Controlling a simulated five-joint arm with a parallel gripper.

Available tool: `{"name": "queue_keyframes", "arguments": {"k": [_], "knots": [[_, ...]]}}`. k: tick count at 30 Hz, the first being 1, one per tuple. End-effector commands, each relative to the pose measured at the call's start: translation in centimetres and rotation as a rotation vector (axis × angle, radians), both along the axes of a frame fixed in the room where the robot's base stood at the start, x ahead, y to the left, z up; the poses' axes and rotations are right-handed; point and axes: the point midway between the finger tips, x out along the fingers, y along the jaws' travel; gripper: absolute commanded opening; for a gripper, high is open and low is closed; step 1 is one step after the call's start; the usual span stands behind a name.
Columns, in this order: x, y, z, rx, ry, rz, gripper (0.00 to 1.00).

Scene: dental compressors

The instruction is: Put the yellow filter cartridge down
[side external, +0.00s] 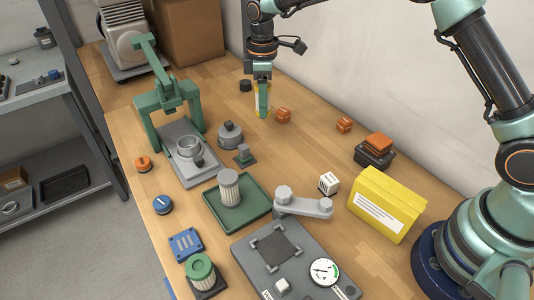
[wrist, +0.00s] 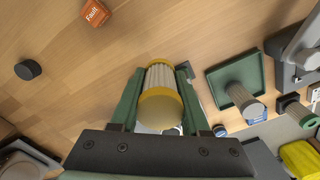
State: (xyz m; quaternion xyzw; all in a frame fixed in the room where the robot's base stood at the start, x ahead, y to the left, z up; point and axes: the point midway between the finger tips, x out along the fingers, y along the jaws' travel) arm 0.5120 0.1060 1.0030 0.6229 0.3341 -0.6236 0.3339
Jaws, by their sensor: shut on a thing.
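The yellow filter cartridge (wrist: 160,108) has a white pleated body and yellow ends. My gripper (wrist: 160,76) is shut on it, with one green finger on each side. In the side external view my gripper (side external: 263,100) points straight down, and the cartridge (side external: 257,108) is upright and partly hidden behind a finger. Its lower end is at or just above the wooden table; I cannot tell whether it touches.
An orange cube (side external: 283,116) lies close to the right of the cartridge, and a black cap (side external: 245,85) lies behind it. A grey round part (side external: 230,136) and a green press (side external: 165,92) stand to the left. A green tray (side external: 258,213) holds a grey-topped filter.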

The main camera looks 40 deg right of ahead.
Motion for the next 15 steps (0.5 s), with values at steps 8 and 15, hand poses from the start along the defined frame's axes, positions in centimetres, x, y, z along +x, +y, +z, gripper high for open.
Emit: {"name": "queue_keyframes", "arguments": {"k": [8,15], "knots": [[2.2,-1.3,-3.5,0.001,-0.001,-0.183,0.00],[2.3,-5.1,-3.7,0.000,-0.001,-0.207,0.00]]}}
